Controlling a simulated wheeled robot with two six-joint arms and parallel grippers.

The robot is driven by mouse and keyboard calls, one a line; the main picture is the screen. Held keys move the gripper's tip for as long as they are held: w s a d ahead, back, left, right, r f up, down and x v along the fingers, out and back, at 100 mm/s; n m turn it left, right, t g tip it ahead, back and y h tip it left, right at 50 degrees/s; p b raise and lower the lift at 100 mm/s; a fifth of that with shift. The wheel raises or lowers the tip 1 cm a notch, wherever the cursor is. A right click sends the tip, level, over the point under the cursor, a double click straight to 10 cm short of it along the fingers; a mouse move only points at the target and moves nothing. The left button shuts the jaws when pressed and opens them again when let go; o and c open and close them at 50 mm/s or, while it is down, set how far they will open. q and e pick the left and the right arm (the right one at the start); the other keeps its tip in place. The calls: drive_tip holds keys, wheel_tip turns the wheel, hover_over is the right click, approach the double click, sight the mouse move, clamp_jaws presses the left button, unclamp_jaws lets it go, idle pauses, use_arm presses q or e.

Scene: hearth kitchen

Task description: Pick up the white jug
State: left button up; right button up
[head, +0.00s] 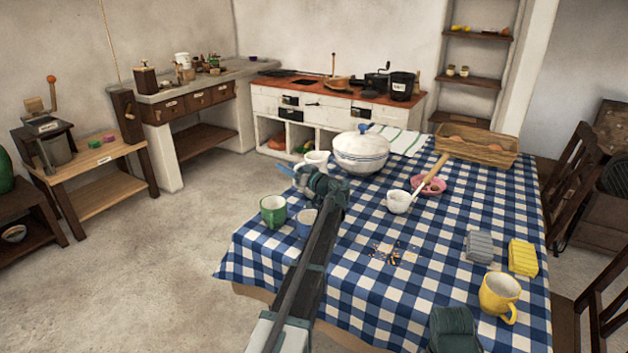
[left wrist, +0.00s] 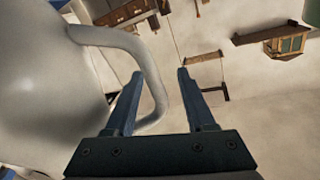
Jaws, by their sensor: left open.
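The white jug (head: 314,161) stands near the far left edge of the checked table, beside the lidded white pot, partly hidden by my left gripper. In the left wrist view the jug's round body (left wrist: 45,90) fills the left side, and its handle (left wrist: 152,75) curves out toward the fingers. My left gripper (head: 292,174) is open at the jug's handle side. In the left wrist view its two blue fingers (left wrist: 160,75) are apart, with the outer part of the handle showing between them; I cannot tell if they touch it. My right gripper is not in view.
A green mug (head: 273,210) and a blue cup (head: 306,223) stand close to my left arm. The lidded pot (head: 361,153) is right of the jug. A white cup (head: 398,202), pink bowl (head: 436,187) and yellow mug (head: 499,297) stand farther right. Crumbs (head: 396,254) lie mid-table.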

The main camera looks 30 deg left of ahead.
use_arm(q)
clamp_jaws()
idle(1.3)
